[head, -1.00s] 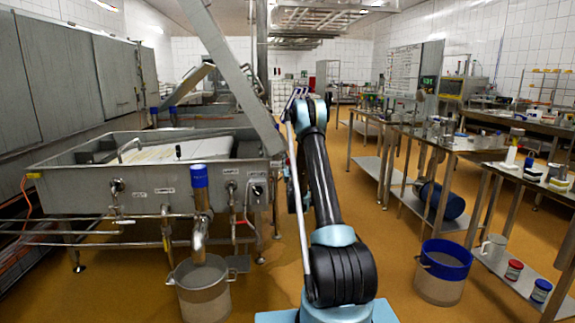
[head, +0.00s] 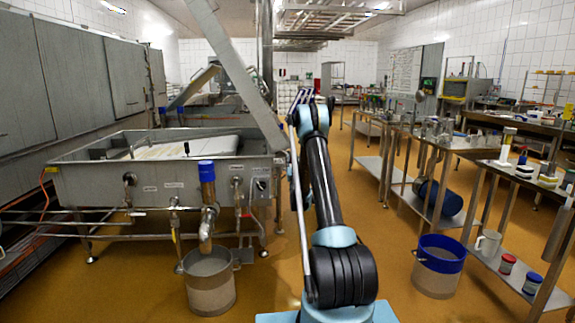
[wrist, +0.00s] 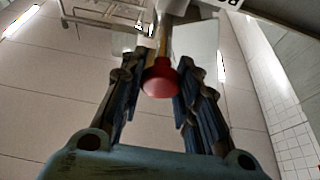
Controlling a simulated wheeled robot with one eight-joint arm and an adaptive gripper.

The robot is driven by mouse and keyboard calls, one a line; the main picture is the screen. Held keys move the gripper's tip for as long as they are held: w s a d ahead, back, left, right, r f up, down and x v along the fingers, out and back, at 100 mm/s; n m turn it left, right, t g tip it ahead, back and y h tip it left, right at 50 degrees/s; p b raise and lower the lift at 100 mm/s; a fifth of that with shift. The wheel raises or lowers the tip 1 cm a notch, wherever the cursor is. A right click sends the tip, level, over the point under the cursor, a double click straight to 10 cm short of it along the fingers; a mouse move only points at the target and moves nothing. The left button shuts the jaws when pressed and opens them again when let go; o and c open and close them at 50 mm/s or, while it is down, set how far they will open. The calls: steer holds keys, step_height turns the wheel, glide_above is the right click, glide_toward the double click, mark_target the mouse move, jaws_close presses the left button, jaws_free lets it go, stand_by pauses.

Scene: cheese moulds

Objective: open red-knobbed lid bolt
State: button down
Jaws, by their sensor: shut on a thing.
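In the wrist view, a round red knob (wrist: 160,79) sits between the two fingers of my gripper (wrist: 163,62). A pale rod runs up from the knob to a light fitting at the top of the picture. The fingers are shut on the knob. In the head view, my gripper (head: 304,97) is small and partly hidden at the far end of my arm. The knob and bolt cannot be made out there.
A steel vat (head: 110,183) with a raised slanting beam stands to the left. A bucket (head: 209,290) sits under its blue-topped pipe. On the right are steel tables (head: 455,146) and a blue-rimmed bucket (head: 441,280). Orange floor is open between them.

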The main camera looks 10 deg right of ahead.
steer(key=shift+d, duration=0.3)
steer(key=c, duration=1.2)
jaws_free()
steer(key=shift+a, duration=0.1)
steer(key=shift+a, duration=0.1)
steer(key=shift+s+f, duration=0.1)
steer(key=shift+s, duration=0.1)
steer(key=v, duration=0.7)
